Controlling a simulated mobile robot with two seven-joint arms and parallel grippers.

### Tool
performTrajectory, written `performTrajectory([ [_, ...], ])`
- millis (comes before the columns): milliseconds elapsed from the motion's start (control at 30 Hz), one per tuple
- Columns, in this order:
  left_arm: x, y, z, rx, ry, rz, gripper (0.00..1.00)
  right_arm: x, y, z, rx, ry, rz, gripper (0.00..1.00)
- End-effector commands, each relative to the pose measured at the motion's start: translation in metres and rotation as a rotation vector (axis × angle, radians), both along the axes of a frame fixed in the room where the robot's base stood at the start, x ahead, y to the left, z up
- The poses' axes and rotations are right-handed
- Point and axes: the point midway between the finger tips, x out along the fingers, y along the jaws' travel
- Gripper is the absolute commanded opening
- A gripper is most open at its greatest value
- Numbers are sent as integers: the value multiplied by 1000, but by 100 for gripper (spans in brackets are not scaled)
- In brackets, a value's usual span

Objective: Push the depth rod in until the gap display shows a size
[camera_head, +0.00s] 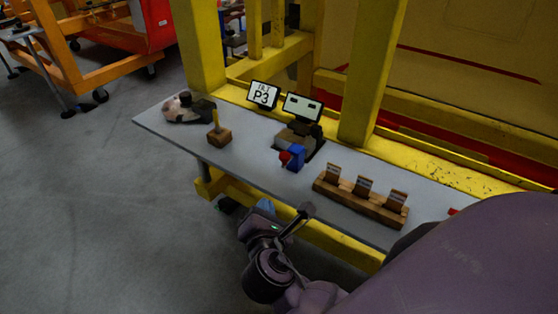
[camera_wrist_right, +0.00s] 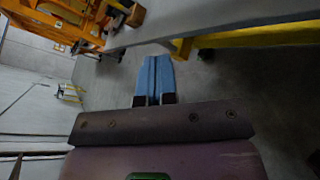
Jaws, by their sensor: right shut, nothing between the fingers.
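My right gripper (camera_head: 265,205) is in front of the table's near edge, apart from these parts. Its blue fingers (camera_wrist_right: 154,77) are together and empty in the right wrist view. My left gripper is not in view.
A sign reading P3 (camera_head: 263,95) stands left of the display. A wooden block with a yellow peg (camera_head: 219,137) and a wooden rack with three upright cards (camera_head: 360,199) stand on the table (camera_head: 170,138). A yellow post (camera_head: 372,75) rises behind. Open floor lies left.

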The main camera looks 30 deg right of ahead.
Motion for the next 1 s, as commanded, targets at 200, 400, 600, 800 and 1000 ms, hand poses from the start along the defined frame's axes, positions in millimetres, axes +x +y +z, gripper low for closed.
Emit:
performTrajectory([
  [200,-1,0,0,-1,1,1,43,-14,-20,14,-403,196,-74,0],
  [400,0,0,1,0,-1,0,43,-18,-25,13,-555,320,-77,0],
  [600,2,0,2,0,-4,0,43,-12,-30,12,-584,337,-68,0],
  [800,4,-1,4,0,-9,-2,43,9,-48,8,-583,336,-69,0],
  [1000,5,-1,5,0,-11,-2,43,36,-71,3,-582,336,-67,0],
])
